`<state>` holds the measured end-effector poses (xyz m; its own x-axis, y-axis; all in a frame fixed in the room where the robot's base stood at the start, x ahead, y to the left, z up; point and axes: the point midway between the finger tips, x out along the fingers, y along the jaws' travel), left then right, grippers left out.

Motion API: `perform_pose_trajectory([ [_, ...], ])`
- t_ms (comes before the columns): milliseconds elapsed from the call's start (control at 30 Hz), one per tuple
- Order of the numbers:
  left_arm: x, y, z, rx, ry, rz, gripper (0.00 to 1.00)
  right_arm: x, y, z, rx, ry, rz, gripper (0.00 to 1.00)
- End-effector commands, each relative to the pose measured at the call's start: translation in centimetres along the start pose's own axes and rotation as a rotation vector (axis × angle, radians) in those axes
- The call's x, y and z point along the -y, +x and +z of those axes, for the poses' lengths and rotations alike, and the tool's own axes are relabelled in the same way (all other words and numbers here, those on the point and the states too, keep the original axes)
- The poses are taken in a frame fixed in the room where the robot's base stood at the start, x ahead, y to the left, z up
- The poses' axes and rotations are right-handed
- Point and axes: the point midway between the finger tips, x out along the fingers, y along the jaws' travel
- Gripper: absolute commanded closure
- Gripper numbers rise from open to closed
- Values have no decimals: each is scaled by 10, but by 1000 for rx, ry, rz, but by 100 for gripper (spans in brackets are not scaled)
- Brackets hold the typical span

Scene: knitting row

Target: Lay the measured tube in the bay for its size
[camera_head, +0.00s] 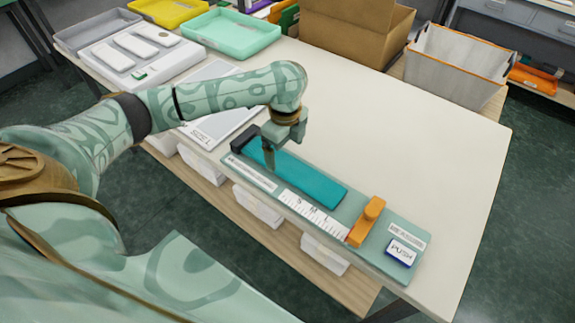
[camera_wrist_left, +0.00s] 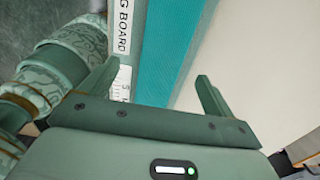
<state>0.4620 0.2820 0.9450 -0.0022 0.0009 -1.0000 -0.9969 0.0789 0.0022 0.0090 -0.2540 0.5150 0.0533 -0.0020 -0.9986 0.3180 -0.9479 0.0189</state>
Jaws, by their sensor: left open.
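A flat teal tube (camera_head: 310,182) lies along the measuring board (camera_head: 405,262), beside its printed ruler (camera_head: 312,212). A dark block (camera_head: 243,137) stands at the tube's far left end. An orange slider (camera_head: 367,222) sits past its near right end. My left gripper (camera_head: 272,157) is open over the left part of the tube. In the left wrist view the teal tube (camera_wrist_left: 182,45) runs between the open fingers (camera_wrist_left: 152,82); whether they touch it I cannot tell. A grey bay marked SIZE L (camera_head: 222,124) lies behind the board, partly covered by my left arm. My right gripper is out of view.
A white tray with several pale pieces (camera_head: 130,55) stands at the back left, near a mint tray (camera_head: 232,33). A cardboard box (camera_head: 345,35) and a white bin (camera_head: 455,65) stand at the back. The tabletop right of the board (camera_head: 430,150) is clear.

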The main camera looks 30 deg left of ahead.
Motion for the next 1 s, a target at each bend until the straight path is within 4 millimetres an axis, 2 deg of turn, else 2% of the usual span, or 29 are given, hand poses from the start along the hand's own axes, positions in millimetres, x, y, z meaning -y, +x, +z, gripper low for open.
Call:
perform_pose_trajectory([
  [167, 1, 12, 0, -1, 0, 0, 11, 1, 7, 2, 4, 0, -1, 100],
  [433, 5, 56, 1, -2, 0, 1, 11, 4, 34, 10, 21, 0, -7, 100],
  [667, 5, 55, 1, 0, 1, -4, 11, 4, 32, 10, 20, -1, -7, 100],
  [700, 5, 55, 1, 0, 1, -4, 16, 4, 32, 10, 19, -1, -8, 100],
  [800, 5, 55, 1, 0, 1, -4, 44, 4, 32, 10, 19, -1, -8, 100],
  [867, 5, 55, 1, 0, 1, -4, 59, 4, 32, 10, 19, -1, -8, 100],
  [1000, 5, 55, 1, 0, 1, -3, 59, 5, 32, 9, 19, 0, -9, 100],
])
